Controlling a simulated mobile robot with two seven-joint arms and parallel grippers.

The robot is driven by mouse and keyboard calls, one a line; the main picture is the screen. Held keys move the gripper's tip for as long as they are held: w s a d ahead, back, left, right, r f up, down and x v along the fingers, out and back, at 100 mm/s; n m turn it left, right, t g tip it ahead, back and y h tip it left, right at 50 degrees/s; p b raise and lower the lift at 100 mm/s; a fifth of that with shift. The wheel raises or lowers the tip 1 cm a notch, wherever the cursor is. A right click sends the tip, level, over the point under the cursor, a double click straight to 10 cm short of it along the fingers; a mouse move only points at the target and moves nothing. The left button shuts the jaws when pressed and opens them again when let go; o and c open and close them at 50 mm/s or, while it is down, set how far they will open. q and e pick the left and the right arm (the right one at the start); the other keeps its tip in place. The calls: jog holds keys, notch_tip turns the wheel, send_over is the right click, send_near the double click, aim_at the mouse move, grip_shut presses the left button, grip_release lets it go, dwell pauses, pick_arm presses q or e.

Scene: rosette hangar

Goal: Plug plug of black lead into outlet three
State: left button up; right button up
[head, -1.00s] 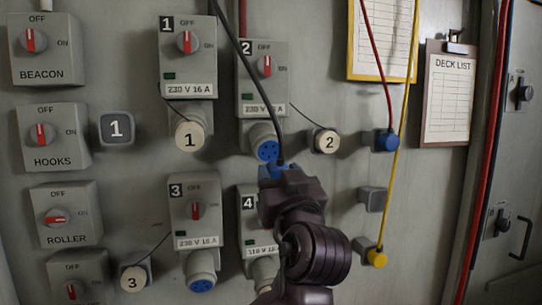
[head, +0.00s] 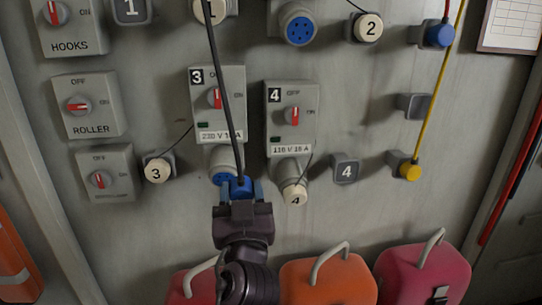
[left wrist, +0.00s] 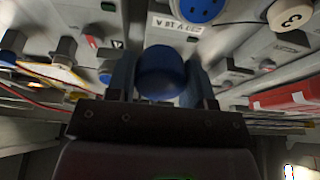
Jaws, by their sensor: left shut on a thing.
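Outlet three is the grey box (head: 217,90) marked 3, with its blue-faced socket (head: 222,178) uncovered at the bottom. Its round cap (head: 157,170) sits to the left. My left gripper (head: 241,189) is shut on the blue plug (head: 241,186) of the black lead (head: 223,80). The plug is just below and right of the socket and partly overlaps it in the head view; contact cannot be told. In the left wrist view the plug (left wrist: 161,73) is between the fingers, apart from the blue socket face (left wrist: 201,8). My right gripper is not in view.
Outlet four (head: 291,112) stands to the right, its socket covered by cap 4 (head: 295,194). The black lead hangs across the front of outlet three. A yellow plug (head: 409,172) sits farther right. Red and orange cases (head: 328,280) stand below.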

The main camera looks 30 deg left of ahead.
pick_arm(q)
notch_tip(320, 180, down, 5)
jog(key=s+a+b, duration=0.1)
jog(key=s+a, duration=0.1)
jog(key=p+x, duration=0.1)
jog(key=x, duration=0.2)
jog(key=p+x, duration=0.2)
jog(key=shift+w+a, duration=0.1)
jog(key=shift+a, duration=0.45)
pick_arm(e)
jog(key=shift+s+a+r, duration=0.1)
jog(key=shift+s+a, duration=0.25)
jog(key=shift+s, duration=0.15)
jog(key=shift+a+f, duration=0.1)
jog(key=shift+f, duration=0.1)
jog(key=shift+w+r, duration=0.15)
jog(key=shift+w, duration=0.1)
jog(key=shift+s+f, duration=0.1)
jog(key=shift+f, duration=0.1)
